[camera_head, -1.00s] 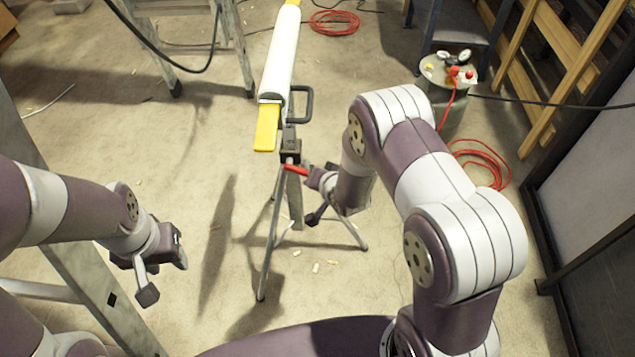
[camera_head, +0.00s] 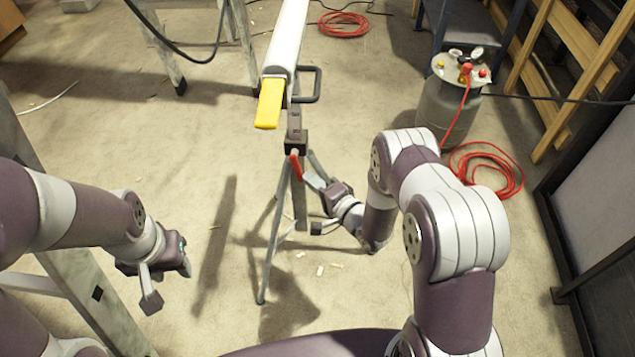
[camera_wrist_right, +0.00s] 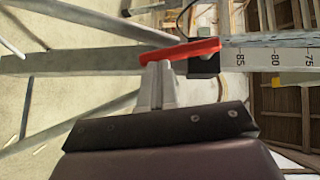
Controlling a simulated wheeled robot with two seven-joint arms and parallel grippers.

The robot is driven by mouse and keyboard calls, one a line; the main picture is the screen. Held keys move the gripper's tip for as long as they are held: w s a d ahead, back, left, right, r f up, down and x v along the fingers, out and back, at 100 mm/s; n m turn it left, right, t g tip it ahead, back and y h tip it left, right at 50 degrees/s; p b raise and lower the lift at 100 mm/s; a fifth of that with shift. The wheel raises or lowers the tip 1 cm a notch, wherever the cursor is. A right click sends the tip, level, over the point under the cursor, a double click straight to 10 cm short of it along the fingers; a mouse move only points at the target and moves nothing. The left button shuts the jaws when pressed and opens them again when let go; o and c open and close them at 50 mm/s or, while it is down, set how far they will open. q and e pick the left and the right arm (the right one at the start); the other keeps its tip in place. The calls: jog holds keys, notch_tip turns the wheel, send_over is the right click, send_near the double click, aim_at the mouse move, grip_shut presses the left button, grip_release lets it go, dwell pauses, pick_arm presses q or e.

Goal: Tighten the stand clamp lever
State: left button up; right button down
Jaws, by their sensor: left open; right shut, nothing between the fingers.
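The stand is a grey tripod (camera_head: 277,225) with an upright post; its dark clamp collar (camera_head: 295,143) carries a red lever (camera_head: 296,167). In the head view the lever slants steeply down along the post. In the right wrist view the lever (camera_wrist_right: 180,51) lies across the picture, beside the black collar (camera_wrist_right: 204,67) and the marked post (camera_wrist_right: 265,56). My right gripper (camera_head: 314,181) is shut and empty, just right of the lever. Its closed fingers (camera_wrist_right: 158,85) reach the lever's edge; I cannot tell if they touch. My left gripper (camera_head: 168,282) is open and empty, far left of the stand.
A white-covered lath with a yellow end (camera_head: 269,103) rests atop the stand. A grey tank (camera_head: 449,108) with red hose (camera_head: 490,170) stands at the right. Trestle legs (camera_head: 170,50) are at the back left. Floor around the tripod is mostly clear, with small wood scraps.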

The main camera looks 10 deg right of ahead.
pick_arm(q)
jog(key=shift+f, duration=0.4)
pick_arm(e)
jog(key=shift+w+a+f+m+t, duration=0.15)
jog(key=shift+a+f+m+t, duration=0.2)
jog(key=shift+a, duration=0.1)
pick_arm(q)
jog(key=shift+b, duration=0.3)
pick_arm(e)
jog(key=shift+a, duration=0.15)
jog(key=shift+f, duration=0.1)
